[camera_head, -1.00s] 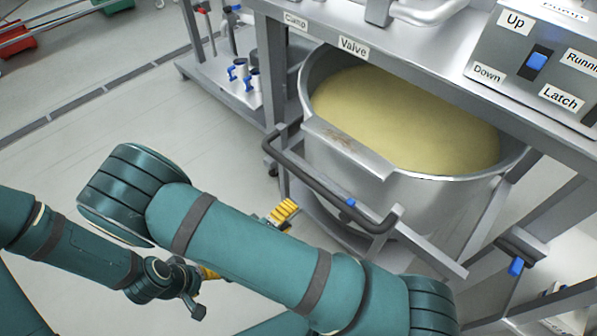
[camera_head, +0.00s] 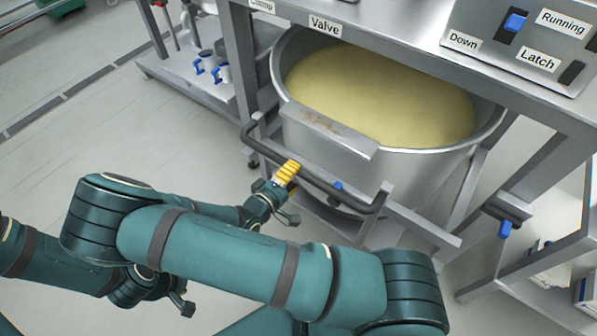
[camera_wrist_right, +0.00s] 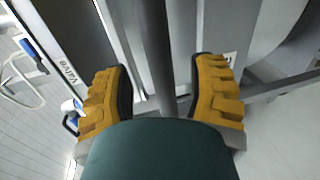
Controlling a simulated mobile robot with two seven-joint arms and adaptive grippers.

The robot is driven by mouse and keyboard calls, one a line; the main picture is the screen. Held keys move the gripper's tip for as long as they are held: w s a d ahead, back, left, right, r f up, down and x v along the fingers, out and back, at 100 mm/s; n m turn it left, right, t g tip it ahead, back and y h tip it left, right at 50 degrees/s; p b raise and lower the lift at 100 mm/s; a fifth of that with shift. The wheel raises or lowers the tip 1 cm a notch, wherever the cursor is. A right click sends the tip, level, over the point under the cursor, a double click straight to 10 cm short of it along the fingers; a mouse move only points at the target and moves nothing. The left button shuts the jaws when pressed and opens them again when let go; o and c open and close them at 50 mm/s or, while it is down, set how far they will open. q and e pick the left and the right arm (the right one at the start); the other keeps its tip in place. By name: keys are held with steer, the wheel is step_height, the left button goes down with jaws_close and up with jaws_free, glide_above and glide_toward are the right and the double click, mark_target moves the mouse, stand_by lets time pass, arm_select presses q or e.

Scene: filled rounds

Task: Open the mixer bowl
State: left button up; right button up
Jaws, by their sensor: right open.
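The mixer bowl (camera_head: 420,172) is a large round steel bowl full of pale yellow dough under the machine frame. A dark handle bar (camera_head: 352,200) runs across its front, with a small blue part (camera_head: 337,187) beside it. My right gripper (camera_head: 287,173) is open at the left half of this bar. In the right wrist view, the bar (camera_wrist_right: 153,50) passes between the spread yellow fingers of the gripper (camera_wrist_right: 160,68), with room on both sides.
A control panel (camera_head: 490,62) with Down, Running and Latch labels and a blue switch (camera_head: 515,21) is at upper right. A lower shelf (camera_head: 180,75) holds cups at upper left. A metal leg frame (camera_head: 535,165) stands on the right. The left floor is clear.

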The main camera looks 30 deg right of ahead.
arm_select(q)
steer(key=shift+w+f, duration=0.1)
steer(key=shift+f, duration=0.15)
arm_select(e)
steer(key=shift+x, duration=1.5)
jaws_close()
arm_select(q)
steer(key=shift+a, duration=0.2)
arm_select(e)
steer(key=shift+a, duration=0.15)
